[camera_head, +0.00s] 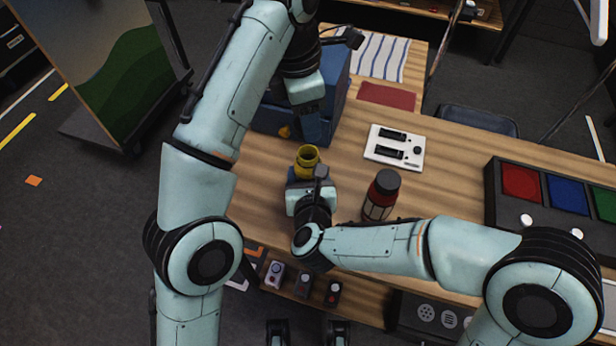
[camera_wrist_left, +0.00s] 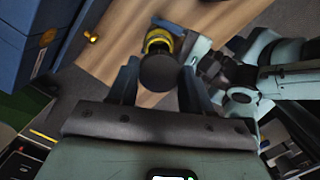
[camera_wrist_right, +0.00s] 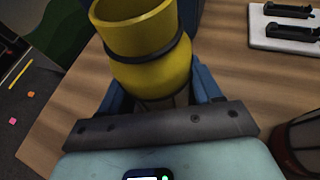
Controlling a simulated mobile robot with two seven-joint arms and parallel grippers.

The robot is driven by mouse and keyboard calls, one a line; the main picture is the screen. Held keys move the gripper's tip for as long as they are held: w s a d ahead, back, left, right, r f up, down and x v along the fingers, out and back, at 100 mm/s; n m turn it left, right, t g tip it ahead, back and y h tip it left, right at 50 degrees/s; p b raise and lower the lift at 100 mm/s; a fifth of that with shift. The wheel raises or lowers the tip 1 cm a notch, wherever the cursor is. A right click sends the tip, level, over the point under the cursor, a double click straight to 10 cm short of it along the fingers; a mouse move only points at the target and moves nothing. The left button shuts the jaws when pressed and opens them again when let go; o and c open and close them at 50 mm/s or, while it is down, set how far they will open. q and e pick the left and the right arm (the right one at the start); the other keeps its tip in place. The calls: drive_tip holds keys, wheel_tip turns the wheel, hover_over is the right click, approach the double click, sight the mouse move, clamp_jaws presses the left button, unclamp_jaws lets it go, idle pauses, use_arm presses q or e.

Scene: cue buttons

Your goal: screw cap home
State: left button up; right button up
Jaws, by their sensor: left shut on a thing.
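A yellow jar (camera_head: 307,158) with an open mouth and a dark ring stands upright at the table's near side; it also shows in the right wrist view (camera_wrist_right: 145,45). My right gripper (camera_head: 304,180) is shut around the jar's lower part, its fingers on both sides in the right wrist view. My left gripper (camera_head: 313,127) is above and beyond the jar in the head view, shut on a dark round cap (camera_wrist_left: 159,73). In the left wrist view the cap overlaps the yellow jar but looks apart from it. The cap is hard to make out in the head view.
A blue box (camera_head: 335,85) stands behind the jar. A dark-capped red bottle (camera_head: 381,195) stands right of my right gripper. A white panel with black switches (camera_head: 395,147) and a red mat (camera_head: 386,96) lie farther back. Coloured buttons (camera_head: 521,183) are at right.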

drive_tip(key=c, duration=0.5)
use_arm(q)
drive_tip(key=shift+f, duration=2.5)
drive_tip(key=shift+f, duration=0.1)
drive_tip(key=shift+f, duration=0.8)
drive_tip(key=shift+f, duration=0.5)
